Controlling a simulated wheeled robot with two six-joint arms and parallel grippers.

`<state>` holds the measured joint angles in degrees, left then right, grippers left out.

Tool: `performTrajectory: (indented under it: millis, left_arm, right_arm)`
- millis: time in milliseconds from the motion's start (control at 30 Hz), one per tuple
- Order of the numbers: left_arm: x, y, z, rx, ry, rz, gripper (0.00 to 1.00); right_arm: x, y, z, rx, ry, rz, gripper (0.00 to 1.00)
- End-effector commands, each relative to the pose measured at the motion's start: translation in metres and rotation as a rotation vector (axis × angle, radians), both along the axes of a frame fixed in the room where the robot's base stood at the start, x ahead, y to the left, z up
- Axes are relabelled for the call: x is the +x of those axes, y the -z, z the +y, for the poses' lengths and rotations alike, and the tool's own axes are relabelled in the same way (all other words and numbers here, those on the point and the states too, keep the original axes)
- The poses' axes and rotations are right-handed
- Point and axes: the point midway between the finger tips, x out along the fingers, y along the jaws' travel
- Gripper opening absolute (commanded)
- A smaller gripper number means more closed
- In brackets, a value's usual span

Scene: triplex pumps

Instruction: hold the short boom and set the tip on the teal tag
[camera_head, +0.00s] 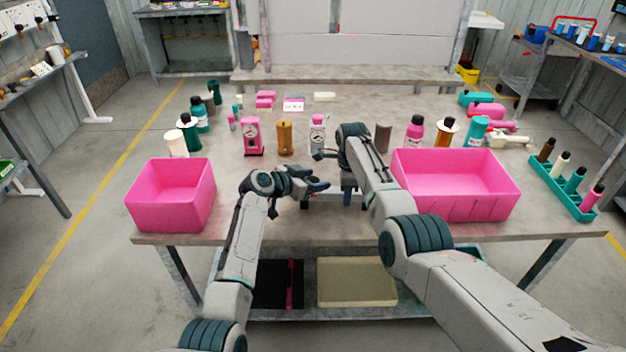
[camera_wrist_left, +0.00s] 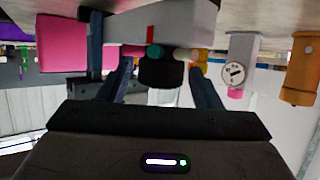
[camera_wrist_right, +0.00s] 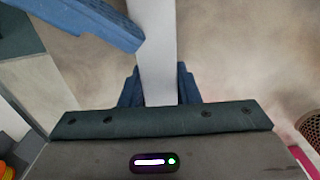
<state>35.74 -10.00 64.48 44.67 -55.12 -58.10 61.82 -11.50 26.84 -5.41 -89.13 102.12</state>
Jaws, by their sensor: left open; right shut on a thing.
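A pale grey bar (camera_wrist_right: 157,50), which looks like the short boom, is between the fingers of my right gripper (camera_wrist_right: 160,88). That gripper is shut on it and points down near the table's front middle in the head view (camera_head: 347,192). A grey bar end with a red mark (camera_wrist_left: 165,22) shows across the left wrist view. My left gripper (camera_head: 318,184) is open, just left of the right one and close to the bar; its two fingers (camera_wrist_left: 160,82) are apart with no thing clearly gripped. I cannot make out the teal tag; the right arm hides part of the table.
Pink bins stand left (camera_head: 168,200) and right (camera_head: 455,190) on the table. A pink pump (camera_head: 252,137), an orange-brown cylinder (camera_head: 284,138) and a white pump (camera_head: 317,135) stand behind my grippers. A teal rack (camera_head: 563,192) holds bottles at the far right.

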Motion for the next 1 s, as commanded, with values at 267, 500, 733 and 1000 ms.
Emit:
performTrajectory:
  millis: [267,500,733,1000]
  left_arm:
    - [-0.0002,-0.0001,0.0002,0.0,0.0,0.0,0.27]
    - [-0.0006,0.0009,-0.0004,0.001,-0.024,0.004,0.14]
    - [-0.0005,0.0014,-0.0008,0.002,-0.183,0.004,0.14]
    - [0.0003,0.0009,0.001,0.001,-0.269,0.001,0.14]
  right_arm:
    - [-0.0001,-0.0001,0.0003,0.0,0.0,0.0,0.0]
    - [-0.0001,0.0,0.0003,0.0,0.0,0.0,0.0]
    - [-0.0002,0.0,0.0002,0.0,-0.001,0.001,0.0]
    - [-0.0001,-0.0003,0.0004,0.0,-0.001,0.0,0.0]
